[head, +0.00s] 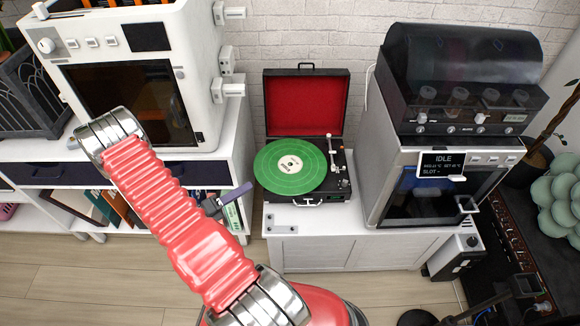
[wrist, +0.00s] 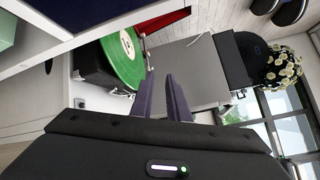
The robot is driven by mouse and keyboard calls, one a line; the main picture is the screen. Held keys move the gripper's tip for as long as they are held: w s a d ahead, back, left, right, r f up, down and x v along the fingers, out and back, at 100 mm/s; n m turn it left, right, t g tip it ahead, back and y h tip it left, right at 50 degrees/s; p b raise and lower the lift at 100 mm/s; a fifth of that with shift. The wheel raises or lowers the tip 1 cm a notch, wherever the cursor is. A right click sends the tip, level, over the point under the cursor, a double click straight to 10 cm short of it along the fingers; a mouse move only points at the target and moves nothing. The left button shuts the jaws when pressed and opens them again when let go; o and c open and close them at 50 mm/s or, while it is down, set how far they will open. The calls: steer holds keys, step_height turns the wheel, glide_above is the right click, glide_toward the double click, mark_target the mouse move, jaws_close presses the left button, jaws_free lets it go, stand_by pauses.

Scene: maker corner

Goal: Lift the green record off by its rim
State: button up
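The green record (head: 290,167), with a pale centre label, lies flat on the turntable of an open black record player (head: 325,198) with a red-lined lid. It overhangs the player's left and front edges. The tonearm (head: 333,155) is to the right of the record. In the wrist view the green record (wrist: 122,58) shows at upper left, beyond the fingers. My gripper (wrist: 161,76) has its two dark fingers a narrow gap apart, with nothing between them. In the head view my gripper (head: 246,188) is left of the record, apart from it.
The player stands on a white cabinet (head: 300,250). A white machine with a dark window (head: 130,85) is at left, above shelves of books. A grey machine with a screen (head: 435,185) stands close to the player's right.

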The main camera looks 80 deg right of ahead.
steer(key=s+f+n+t+h, duration=0.1)
steer(key=s+f+n, duration=0.1)
steer(key=f, duration=0.3)
steer(key=s+f+n+h, duration=0.1)
steer(key=s+f+n, duration=0.2)
steer(key=f+n, duration=0.2)
steer(key=shift+s+d+f+t, duration=0.3)
steer(key=shift+f+t, duration=0.1)
steer(key=shift+f, duration=0.25)
steer(key=shift+d, duration=0.1)
